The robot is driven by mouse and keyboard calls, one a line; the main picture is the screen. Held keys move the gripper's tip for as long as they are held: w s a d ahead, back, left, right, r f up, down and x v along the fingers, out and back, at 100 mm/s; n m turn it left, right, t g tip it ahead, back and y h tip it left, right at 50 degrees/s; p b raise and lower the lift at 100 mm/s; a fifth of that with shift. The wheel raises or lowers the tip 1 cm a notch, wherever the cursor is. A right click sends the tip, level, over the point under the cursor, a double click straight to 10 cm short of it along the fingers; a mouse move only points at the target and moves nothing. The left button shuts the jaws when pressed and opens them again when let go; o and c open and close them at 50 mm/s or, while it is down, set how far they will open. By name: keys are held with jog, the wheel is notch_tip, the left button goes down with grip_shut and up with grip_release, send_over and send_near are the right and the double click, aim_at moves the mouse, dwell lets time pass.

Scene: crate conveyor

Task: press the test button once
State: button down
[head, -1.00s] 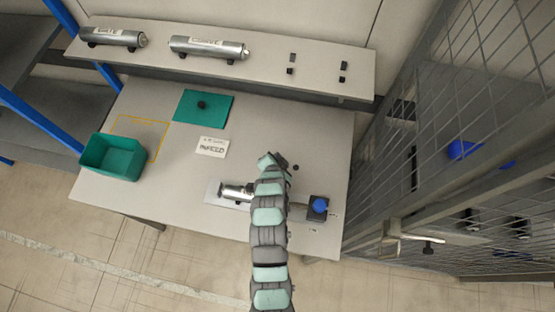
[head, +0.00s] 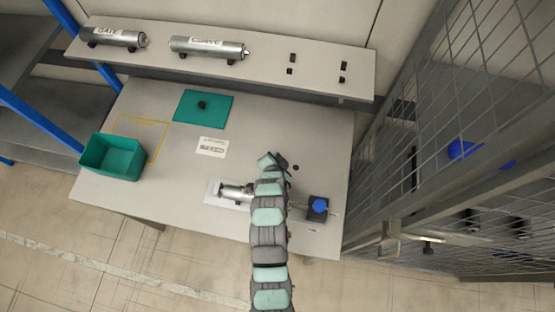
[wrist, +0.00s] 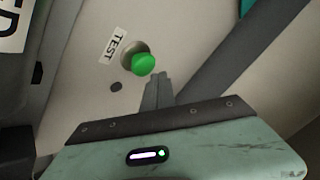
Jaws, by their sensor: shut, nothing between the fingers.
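The green test button (wrist: 144,63) shows in the wrist view, a rounded cap in a metal collar on a pale surface. A white label reading TEST (wrist: 119,44) is beside it on the left. My gripper (wrist: 158,76) has its slim grey fingers together and empty, with the tips just below and right of the cap. I cannot tell whether they touch it. In the head view my arm reaches over the table and hides the fingers; I cannot make out the green button there.
On the table (head: 300,130) a silver cylinder (head: 235,191) lies left of my arm, and a black box with a blue knob (head: 319,206) stands right of it. A green bin (head: 112,157) is at left. A mesh fence (head: 430,120) bounds the right.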

jog(key=shift+f, duration=0.1)
dwell(0.5)
jog(key=shift+f+b, duration=0.3)
jog(key=shift+b, duration=0.15)
jog(key=shift+f+b, duration=0.5)
jog(key=shift+f, duration=0.15)
dwell(0.5)
jog(key=shift+r, duration=1.05)
jog(key=shift+p, duration=0.3)
jog(key=shift+r+p, duration=0.65)
jog(key=shift+r, duration=1.9)
